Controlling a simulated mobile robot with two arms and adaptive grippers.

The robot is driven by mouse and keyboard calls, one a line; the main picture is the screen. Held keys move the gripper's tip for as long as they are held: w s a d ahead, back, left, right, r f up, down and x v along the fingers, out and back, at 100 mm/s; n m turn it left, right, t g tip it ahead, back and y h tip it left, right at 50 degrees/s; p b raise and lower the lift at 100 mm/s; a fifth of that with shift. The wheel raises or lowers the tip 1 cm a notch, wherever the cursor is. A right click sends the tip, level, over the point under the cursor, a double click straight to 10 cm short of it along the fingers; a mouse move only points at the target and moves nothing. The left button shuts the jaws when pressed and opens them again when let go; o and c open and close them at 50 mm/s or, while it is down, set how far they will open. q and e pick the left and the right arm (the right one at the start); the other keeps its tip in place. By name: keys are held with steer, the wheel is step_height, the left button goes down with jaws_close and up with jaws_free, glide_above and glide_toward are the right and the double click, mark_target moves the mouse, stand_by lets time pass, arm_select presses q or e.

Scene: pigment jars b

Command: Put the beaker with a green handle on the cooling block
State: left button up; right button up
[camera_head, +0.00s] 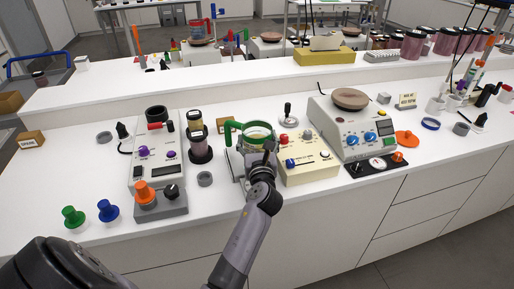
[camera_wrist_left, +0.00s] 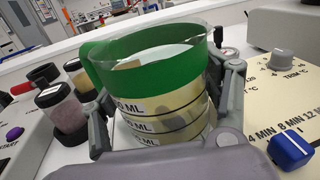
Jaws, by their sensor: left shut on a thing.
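The beaker (camera_head: 258,132) is clear, with a green band and a green handle (camera_head: 231,130) on its left side. It is upright and holds something pale. My left gripper (camera_head: 252,150) is shut around it. In the left wrist view, the beaker (camera_wrist_left: 155,85) stands between the two grey fingers, with black volume lines on its wall. Its base is hidden, so I cannot tell whether it touches the bench. A cream block (camera_head: 308,160) with a blue knob stands just right of the gripper. It carries minute and °C marks; I cannot tell whether it is the cooling block.
Stacked jars (camera_head: 199,145) and a control box (camera_head: 155,155) stand to the left. A balance-like device (camera_head: 355,125) and a black panel (camera_head: 377,163) stand to the right. Green and blue knobbed pieces (camera_head: 73,216) are at front left. The bench front between is mostly clear.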

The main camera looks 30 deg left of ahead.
arm_select(q)
steer(key=shift+f, duration=0.85)
steer(key=shift+f, duration=0.1)
steer(key=o, duration=1.6)
steer(key=shift+f, duration=0.1)
